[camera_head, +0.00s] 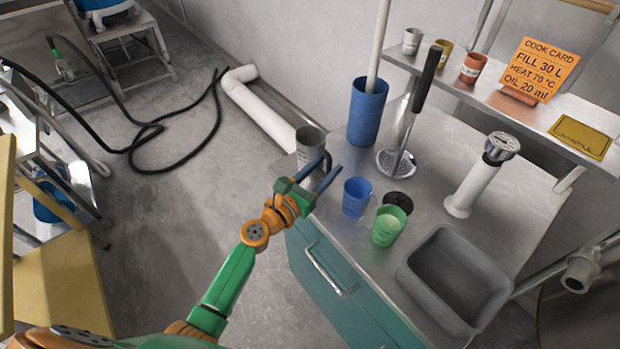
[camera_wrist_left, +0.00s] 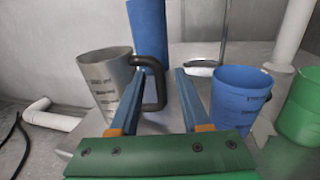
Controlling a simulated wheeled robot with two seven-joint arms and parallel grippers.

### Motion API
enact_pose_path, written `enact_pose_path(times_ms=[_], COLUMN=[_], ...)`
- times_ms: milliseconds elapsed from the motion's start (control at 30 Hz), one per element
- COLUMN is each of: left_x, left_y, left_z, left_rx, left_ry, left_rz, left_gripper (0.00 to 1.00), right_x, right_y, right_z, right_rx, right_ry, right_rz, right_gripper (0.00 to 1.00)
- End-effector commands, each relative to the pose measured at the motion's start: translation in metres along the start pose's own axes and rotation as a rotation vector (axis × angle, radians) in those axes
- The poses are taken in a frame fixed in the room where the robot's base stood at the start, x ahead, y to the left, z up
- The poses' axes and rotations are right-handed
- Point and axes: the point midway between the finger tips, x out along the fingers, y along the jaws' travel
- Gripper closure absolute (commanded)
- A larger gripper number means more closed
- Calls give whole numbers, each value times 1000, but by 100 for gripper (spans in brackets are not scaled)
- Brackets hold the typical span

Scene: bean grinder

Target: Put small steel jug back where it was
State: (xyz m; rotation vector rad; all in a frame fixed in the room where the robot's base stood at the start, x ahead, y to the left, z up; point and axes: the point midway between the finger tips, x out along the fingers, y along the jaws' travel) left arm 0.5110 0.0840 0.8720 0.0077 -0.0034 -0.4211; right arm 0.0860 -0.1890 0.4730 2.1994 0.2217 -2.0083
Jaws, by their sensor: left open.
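A grey steel jug (camera_head: 308,145) with measuring marks and a black handle stands upright at the left corner of the steel counter. It also shows at the left of the left wrist view (camera_wrist_left: 108,82). My left gripper (camera_head: 333,162) is open beside it, on its handle side. In the wrist view the black handle (camera_wrist_left: 161,82) shows between the two blue fingers, and the left finger overlaps the handle's loop. I cannot tell whether a finger touches it. My right gripper is not in view.
A blue cup (camera_head: 355,199), a green cup (camera_head: 386,229) and a dark cup (camera_head: 398,202) stand right of my gripper. A tall blue container (camera_head: 367,112) stands behind. A grey basin (camera_head: 455,280) is at the right front. The shelf (camera_head: 555,112) holds small cups and a cook card (camera_head: 540,69).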

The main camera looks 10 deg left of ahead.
Motion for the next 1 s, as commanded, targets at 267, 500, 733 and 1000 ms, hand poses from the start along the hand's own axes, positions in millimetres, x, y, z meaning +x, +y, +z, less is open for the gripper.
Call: enact_pose_path(times_ms=[267, 500, 733, 1000], left_x=[-72, -101, -102, -104], left_y=[0, 0, 0, -18], left_z=[-2, 0, 1, -2], left_rx=[3, 1, 1, 162], left_ry=[4, 1, 0, 24], left_rz=[-1, -1, -1, -68], left_gripper=[53, 53, 53, 53], right_x=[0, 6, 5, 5], right_y=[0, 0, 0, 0], right_z=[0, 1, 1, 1], right_rx=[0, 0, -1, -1], right_ry=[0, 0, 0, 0], right_rz=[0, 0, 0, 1], right_gripper=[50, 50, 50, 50])
